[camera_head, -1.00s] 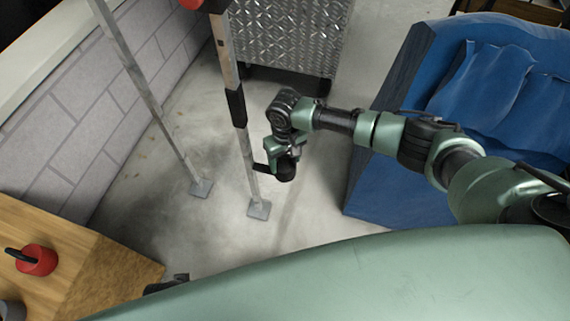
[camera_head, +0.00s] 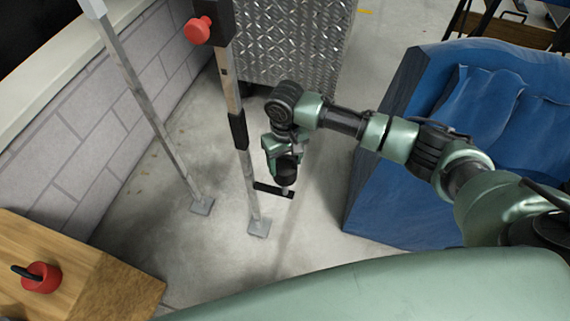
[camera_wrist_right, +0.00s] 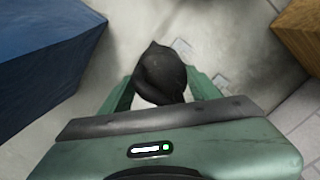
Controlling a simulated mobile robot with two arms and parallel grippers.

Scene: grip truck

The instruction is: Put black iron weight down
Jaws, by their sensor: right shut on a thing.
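My right gripper (camera_head: 282,158) is shut on the black iron weight (camera_head: 287,174) and holds it up over the bare concrete floor, near the foot of a metal post. In the right wrist view the weight (camera_wrist_right: 160,70) is a dark rounded lump between the two green fingers (camera_wrist_right: 163,90). Its underside is hidden there. A thin dark bar shows just below it in the head view; I cannot tell whether it belongs to the weight or the gripper. My left gripper is not in view.
Two posts with flat feet (camera_head: 259,227) (camera_head: 202,206) stand left of the gripper. A blue padded block (camera_head: 400,190) is at right. A diamond-plate metal box (camera_head: 290,40) stands behind. Open floor (camera_head: 185,250) lies between.

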